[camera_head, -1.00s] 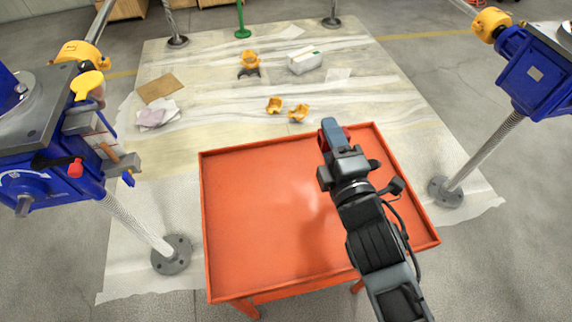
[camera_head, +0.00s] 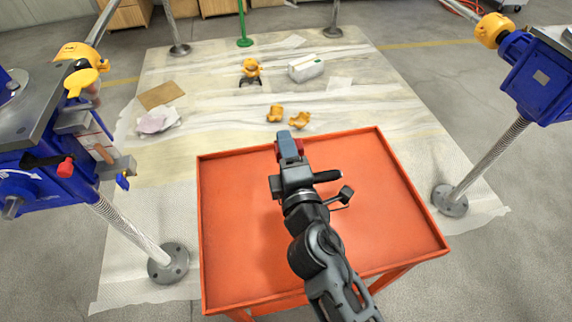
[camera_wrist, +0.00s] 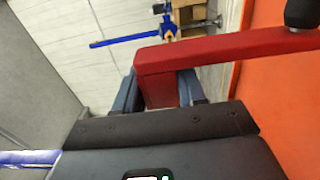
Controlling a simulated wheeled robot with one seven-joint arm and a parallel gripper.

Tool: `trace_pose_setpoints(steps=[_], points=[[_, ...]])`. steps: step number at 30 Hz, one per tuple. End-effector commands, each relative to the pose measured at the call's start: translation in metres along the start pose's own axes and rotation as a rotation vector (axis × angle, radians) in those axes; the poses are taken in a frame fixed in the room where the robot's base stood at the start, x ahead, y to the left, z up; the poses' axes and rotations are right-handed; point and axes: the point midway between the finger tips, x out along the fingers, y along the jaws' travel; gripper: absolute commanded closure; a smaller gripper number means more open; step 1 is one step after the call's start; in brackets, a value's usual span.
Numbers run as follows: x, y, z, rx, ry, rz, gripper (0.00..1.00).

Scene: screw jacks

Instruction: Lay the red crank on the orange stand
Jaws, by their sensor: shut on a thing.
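The orange stand (camera_head: 235,225) is a tray-topped table with a low raised rim, in the middle of the head view. Its top is bare. My gripper (camera_head: 288,148) is over the stand's far edge and is shut. In the wrist view my gripper (camera_wrist: 158,88) has its blue-grey fingers on both sides of the red crank (camera_wrist: 225,48). The crank's red arm runs to the right and ends at a black knob (camera_wrist: 301,12). In the head view only a little red shows beside the fingers; the rest is hidden.
Blue screw jacks stand at the left (camera_head: 60,160) and right (camera_head: 537,75), with posts on round grey feet near the stand. Two yellow pieces (camera_head: 288,117), a white box (camera_head: 306,67) and a cardboard piece (camera_head: 160,94) lie on the floor sheet beyond.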

Motion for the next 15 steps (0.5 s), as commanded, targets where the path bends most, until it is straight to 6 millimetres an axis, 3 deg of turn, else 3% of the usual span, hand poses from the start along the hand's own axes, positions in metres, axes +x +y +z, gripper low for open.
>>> trace_pose_setpoints(steps=[6, 15], points=[[0.000, -0.030, 0.000, -0.002, -0.001, 0.001, 1.00], [0.000, -0.035, 0.000, -0.001, 0.000, 0.002, 1.00]])
